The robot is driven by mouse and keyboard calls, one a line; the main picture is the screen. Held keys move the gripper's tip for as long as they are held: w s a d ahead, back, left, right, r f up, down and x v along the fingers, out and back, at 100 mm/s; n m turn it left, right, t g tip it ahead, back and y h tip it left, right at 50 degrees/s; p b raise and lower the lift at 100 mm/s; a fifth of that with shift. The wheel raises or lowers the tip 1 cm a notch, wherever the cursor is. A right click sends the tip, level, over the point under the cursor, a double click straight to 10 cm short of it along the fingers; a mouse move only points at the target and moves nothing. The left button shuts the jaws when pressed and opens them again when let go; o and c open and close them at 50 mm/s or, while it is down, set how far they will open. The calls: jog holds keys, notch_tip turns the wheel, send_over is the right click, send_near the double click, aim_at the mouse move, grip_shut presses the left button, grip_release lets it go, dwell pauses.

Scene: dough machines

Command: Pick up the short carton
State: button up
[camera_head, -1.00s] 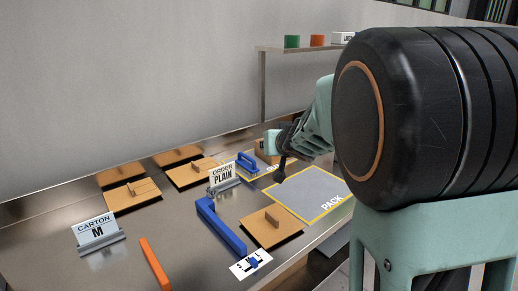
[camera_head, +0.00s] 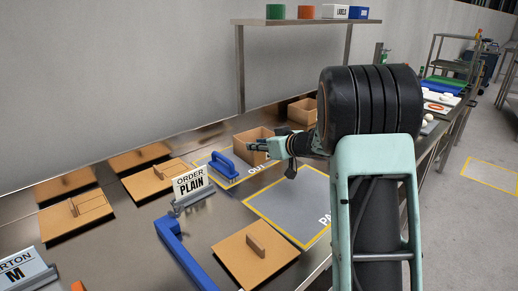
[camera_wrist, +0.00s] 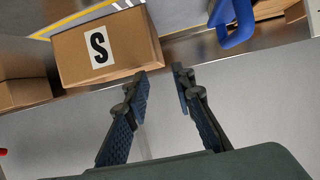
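My gripper (camera_head: 250,147) overlaps the near side of the carton in the head view. In the wrist view my gripper (camera_wrist: 162,75) is open and empty, with the carton beside the left fingertip, not between the fingers. I cannot tell whether they touch.
Another carton (camera_head: 303,111) stands farther back. A shelf (camera_head: 290,21) stands above the back.

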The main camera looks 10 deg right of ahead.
aim_at(243, 144)
jog(key=b+x, duration=0.1)
jog(key=x, duration=0.8)
jog(key=shift+a+f, duration=0.1)
grip_shut()
